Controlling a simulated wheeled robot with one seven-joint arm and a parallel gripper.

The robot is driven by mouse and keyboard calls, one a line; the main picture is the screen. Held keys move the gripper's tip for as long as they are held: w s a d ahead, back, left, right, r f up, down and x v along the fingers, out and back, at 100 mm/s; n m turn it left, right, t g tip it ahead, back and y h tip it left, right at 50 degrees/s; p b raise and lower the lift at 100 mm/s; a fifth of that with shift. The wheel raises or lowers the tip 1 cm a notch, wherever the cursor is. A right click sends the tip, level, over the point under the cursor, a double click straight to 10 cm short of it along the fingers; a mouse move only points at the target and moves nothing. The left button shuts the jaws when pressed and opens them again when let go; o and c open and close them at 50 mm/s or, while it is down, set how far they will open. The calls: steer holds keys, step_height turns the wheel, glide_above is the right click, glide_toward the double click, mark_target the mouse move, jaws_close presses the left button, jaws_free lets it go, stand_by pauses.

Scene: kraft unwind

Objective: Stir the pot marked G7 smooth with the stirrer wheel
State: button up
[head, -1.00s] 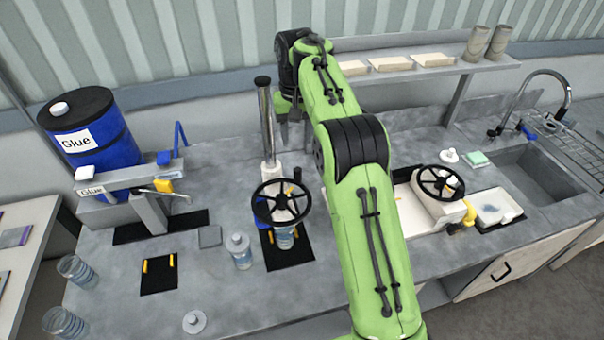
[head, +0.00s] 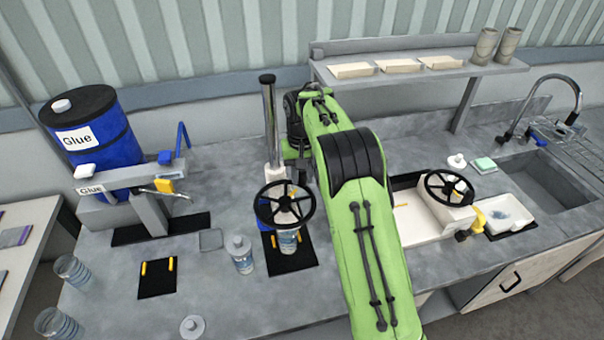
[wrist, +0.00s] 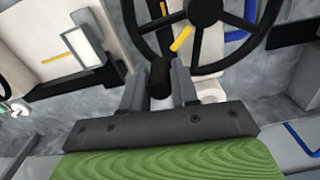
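The stirrer wheel (head: 284,203) is a black spoked handwheel on a stand with a tall metal post. It fills the top of the wrist view (wrist: 195,28). A clear pot (head: 288,242) with blue-grey contents stands under it on a black mat; I cannot read its mark. My gripper (wrist: 160,82) is at the wheel's far rim, its fingers apart on either side of a black upright knob (wrist: 160,75). I see no clear grip on the knob. In the head view my green arm partly hides the gripper.
A second handwheel (head: 449,188) on a white machine is at the right, before the sink (head: 545,180). A shelf (head: 400,68) runs along the back.

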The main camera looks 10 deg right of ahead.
jaws_close()
